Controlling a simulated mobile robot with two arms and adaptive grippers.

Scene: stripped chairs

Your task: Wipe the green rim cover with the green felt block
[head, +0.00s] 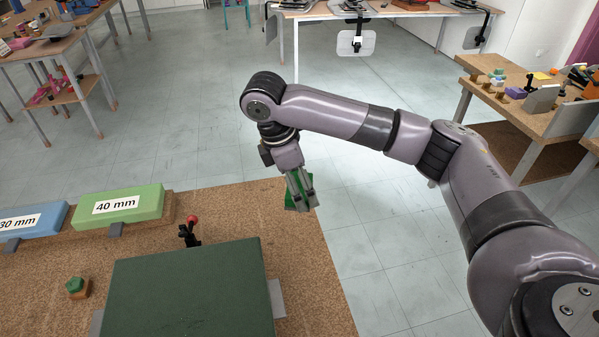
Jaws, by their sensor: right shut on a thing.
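My right gripper (302,190) points down over the right part of the cork-topped bench and is shut on a small green block, which I take for the green felt block (292,205). The fingers hide part of the block, and I cannot tell whether it touches the bench. A large flat dark green panel (190,290) lies at the front of the bench, left of and nearer than the gripper. It may be the green rim cover, but I cannot tell for sure. My left gripper is not in view.
A green slab marked 40 mm (120,204) and a blue slab marked 30 mm (30,222) lie at the bench's back left. A red-knobbed clamp (190,230) stands behind the panel. A small green piece (75,285) sits at left. The cork right of the panel is bare.

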